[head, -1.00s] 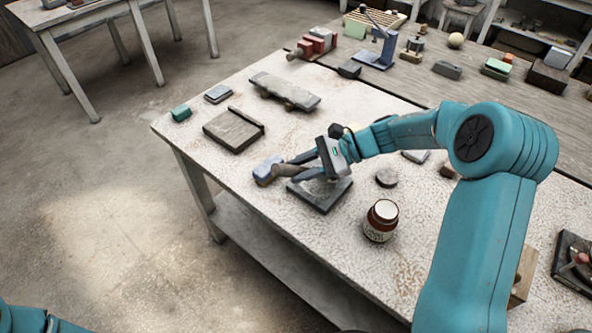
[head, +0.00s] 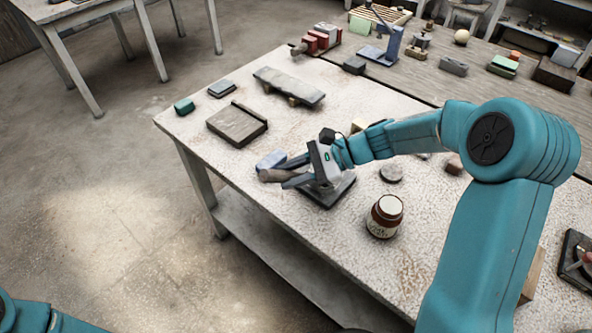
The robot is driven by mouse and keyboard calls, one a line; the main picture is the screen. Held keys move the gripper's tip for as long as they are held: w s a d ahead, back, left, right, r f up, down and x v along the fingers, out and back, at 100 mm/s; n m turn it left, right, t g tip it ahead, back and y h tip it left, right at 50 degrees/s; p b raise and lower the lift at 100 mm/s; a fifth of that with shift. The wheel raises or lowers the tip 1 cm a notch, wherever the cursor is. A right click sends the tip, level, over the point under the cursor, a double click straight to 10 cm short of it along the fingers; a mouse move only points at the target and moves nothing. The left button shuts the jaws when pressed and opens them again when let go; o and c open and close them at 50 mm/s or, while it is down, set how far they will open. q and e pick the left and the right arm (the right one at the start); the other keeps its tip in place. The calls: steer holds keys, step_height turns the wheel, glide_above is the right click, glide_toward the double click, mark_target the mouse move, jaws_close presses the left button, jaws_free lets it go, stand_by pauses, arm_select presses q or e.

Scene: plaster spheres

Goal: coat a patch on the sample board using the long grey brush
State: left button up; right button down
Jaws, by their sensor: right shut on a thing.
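My right gripper (head: 284,172) comes in from the right, low over the near part of the speckled table. It is shut on a grey-brown handle-like piece (head: 270,176), which looks like the long grey brush. Its bristle end is not clear to see. A dark flat board (head: 338,194) lies just under and right of the gripper, partly hidden by it; it may be the sample board. I cannot tell whether the brush touches it. My left gripper is out of view; only part of my left arm shows at the bottom left.
A brown slab (head: 237,125), a long grey plank (head: 289,86) and small blocks lie at the far left. The table's front edge is close to the gripper.

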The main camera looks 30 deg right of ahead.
steer(key=shift+d, duration=0.15)
steer(key=shift+w+d+r+p, duration=0.1)
steer(key=shift+w+d+p, duration=0.25)
steer(key=shift+d, duration=0.4)
steer(key=shift+w+d+p, duration=0.3)
steer(key=shift+d, duration=0.4)
steer(key=shift+w+d, duration=0.25)
steer(key=shift+d, duration=0.35)
steer(key=shift+a, duration=0.15)
steer(key=shift+s+a+r+p, duration=0.25)
steer(key=shift+a+r, duration=0.1)
steer(key=shift+a, duration=0.15)
steer(key=shift+s+a+r+p, duration=0.1)
steer(key=shift+s+a+r, duration=0.2)
steer(key=shift+a, duration=0.2)
steer(key=shift+w, duration=0.1)
steer(key=shift+d+f, duration=0.1)
steer(key=shift+f, duration=0.05)
steer(key=shift+f+b, duration=0.5)
steer(key=shift+f, duration=0.05)
